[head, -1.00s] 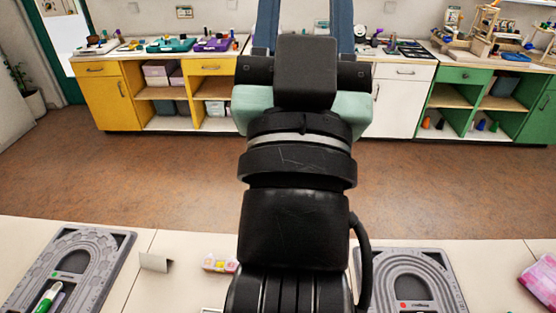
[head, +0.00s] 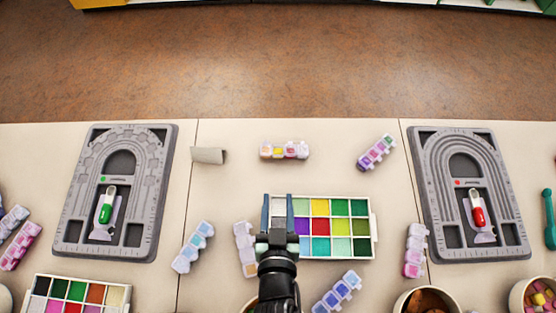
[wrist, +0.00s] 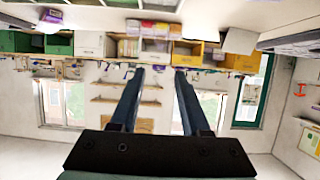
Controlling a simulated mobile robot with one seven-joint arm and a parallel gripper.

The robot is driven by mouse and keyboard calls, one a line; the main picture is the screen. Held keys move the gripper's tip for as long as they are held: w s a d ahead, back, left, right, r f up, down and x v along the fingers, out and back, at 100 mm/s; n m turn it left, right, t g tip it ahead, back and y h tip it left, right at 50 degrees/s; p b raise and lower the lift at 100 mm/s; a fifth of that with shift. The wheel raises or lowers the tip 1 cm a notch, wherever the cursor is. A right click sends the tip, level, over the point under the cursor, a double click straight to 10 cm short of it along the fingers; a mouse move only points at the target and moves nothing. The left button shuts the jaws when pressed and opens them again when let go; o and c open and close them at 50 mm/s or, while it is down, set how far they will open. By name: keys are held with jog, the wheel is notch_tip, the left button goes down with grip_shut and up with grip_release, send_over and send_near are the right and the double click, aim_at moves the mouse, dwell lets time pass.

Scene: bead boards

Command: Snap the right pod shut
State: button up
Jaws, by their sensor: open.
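The right pod (head: 478,212) is a red and white capsule-shaped piece on the right grey bead board (head: 424,173). Its red part faces up and a pale part shows below it; I cannot tell how far it is open. A similar green and white pod (head: 106,207) lies on the left bead board (head: 79,185). My gripper (head: 278,203) is open and empty, its two fingers apart over the left end of the bead tray, well left of the right pod. The open fingers (wrist: 158,72) also show in the wrist view with nothing between them.
A white tray (head: 373,222) of coloured beads lies under and right of my gripper. Bead boxes stand around it, such as one beside the right board (head: 415,250). A bowl (head: 414,297) stands in front. A small grey card (head: 208,155) stands near the left board.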

jog(key=x, duration=1.2)
jog(key=shift+w+a, duration=0.1)
jog(key=shift+w, duration=0.2)
jog(key=shift+r, duration=0.1)
grip_shut()
